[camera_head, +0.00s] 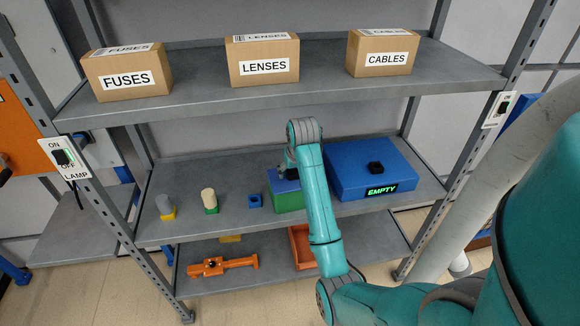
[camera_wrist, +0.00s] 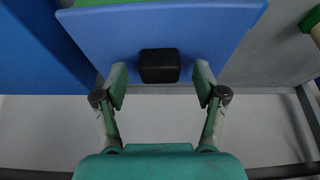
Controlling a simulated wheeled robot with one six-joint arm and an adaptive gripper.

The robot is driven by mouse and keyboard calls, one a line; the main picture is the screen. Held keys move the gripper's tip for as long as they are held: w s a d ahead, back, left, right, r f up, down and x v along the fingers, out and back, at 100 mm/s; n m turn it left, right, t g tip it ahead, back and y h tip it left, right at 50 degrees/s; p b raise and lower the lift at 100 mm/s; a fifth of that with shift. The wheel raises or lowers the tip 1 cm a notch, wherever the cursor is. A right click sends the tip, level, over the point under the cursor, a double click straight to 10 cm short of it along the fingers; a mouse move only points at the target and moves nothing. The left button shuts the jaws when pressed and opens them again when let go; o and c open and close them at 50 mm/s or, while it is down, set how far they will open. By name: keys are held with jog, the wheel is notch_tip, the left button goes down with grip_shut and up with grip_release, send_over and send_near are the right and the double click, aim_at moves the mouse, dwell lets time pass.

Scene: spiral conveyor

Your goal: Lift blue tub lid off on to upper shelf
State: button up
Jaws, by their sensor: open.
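A green tub (camera_head: 289,202) with a flat blue lid (camera_head: 279,186) stands on the middle shelf, partly hidden behind my arm. The lid also fills the upper middle of the wrist view (camera_wrist: 110,40), with a black knob (camera_wrist: 159,66) on it. My gripper (camera_wrist: 161,80) is open, its fingers to the left and right of the knob with gaps on both sides. In the head view my gripper is mostly hidden by the arm. The upper shelf (camera_head: 200,95) carries cardboard boxes with bare stretches between them.
Boxes FUSES (camera_head: 127,75), LENSES (camera_head: 263,62) and CABLES (camera_head: 382,55) stand on the upper shelf. A large blue box (camera_head: 345,160) with an EMPTY sign is right of the tub. Small blocks (camera_head: 209,200) stand left. An orange tool (camera_head: 222,265) lies below.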

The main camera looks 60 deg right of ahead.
aim_at(293, 173)
grip_shut()
jog(key=shift+r, duration=1.4)
jog(key=shift+r, duration=0.1)
